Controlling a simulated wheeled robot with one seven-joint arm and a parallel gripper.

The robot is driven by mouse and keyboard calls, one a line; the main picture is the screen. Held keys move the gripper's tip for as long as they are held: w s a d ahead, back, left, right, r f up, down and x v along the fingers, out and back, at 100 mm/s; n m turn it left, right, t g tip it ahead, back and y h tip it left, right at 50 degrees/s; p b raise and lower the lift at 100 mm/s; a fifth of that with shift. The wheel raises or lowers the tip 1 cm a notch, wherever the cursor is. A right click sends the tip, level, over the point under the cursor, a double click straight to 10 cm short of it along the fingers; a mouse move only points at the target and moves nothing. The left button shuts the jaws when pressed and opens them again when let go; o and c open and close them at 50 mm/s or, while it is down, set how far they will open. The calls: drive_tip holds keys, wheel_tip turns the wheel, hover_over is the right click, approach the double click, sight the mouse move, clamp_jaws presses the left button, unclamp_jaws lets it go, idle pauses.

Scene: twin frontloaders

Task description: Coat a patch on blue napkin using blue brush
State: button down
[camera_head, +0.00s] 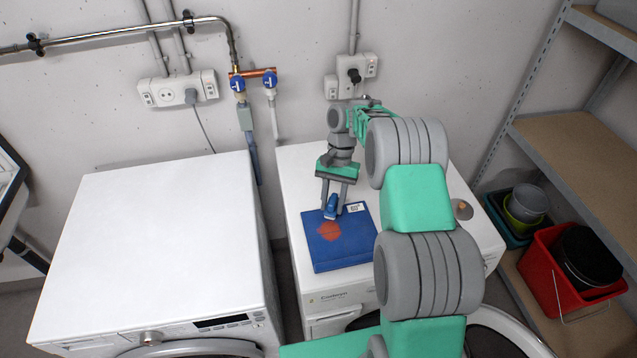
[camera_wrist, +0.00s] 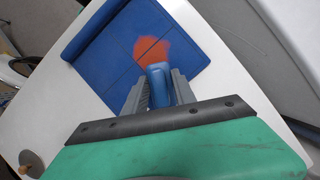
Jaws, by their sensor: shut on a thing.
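The blue napkin (camera_head: 338,249) lies flat on top of the right-hand machine, with an orange-red patch (camera_head: 330,231) on it and a small white label near one edge. In the wrist view the napkin (camera_wrist: 110,50) shows fold lines and a thicker rolled edge, and the orange patch (camera_wrist: 152,50) lies just beyond the brush. My gripper (camera_head: 333,207) is shut on the blue brush (camera_head: 331,206), over the napkin beside the patch. In the wrist view the blue brush (camera_wrist: 158,84) sits between the fingers. Its bristle end is hidden, so I cannot tell whether it touches the napkin.
The napkin's white machine (camera_head: 295,178) stands beside another white machine (camera_head: 160,230) with a clear top. A small round brownish-grey object (camera_head: 462,209) sits right of my arm. Pipes and sockets line the back wall. Shelves with a red bucket (camera_head: 548,275) stand at right.

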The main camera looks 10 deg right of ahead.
drive_tip(key=shift+s+r+p, duration=0.3)
drive_tip(key=shift+r+p, duration=0.45)
drive_tip(key=shift+r, duration=0.2)
wheel_tip(320, 180, up, 2)
drive_tip(key=shift+w+r+p, duration=0.1)
drive_tip(key=shift+p, duration=1)
drive_tip(key=shift+r, duration=1.15)
